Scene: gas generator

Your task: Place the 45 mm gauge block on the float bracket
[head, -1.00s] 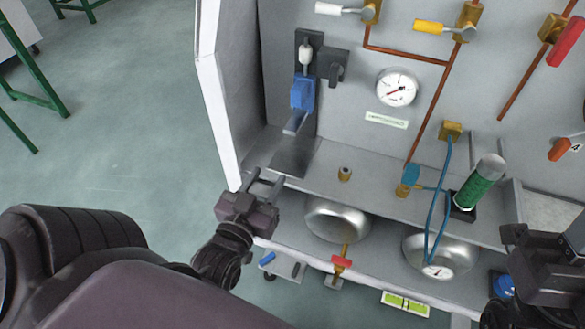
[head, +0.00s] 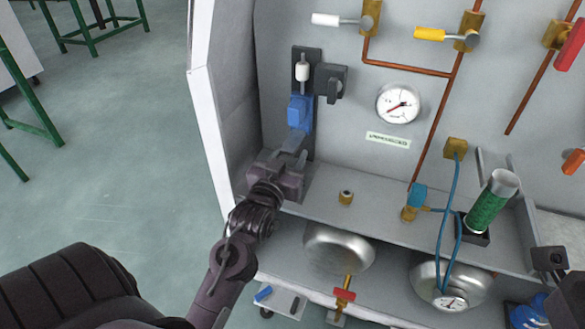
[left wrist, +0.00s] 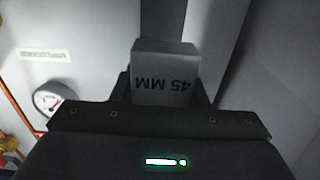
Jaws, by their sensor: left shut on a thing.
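The 45 mm gauge block (left wrist: 165,72) is a pale grey block marked "45 MM", upside down in the left wrist view, between the fingers of my left gripper. My left gripper (head: 287,157) is shut on it, in front of the panel's left part and just below the blue piece. I take the float bracket to be the blue piece (head: 300,112) on the dark upright plate, below a white cylinder. The gripper hides most of the block in the head view, and I cannot tell whether block and bracket touch. My right gripper (head: 552,262) shows only partly at the right edge.
A white side wall (head: 205,110) stands close left of my left gripper. A black knob (head: 330,82) sits right of the blue piece. A gauge (head: 398,104) is on the panel.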

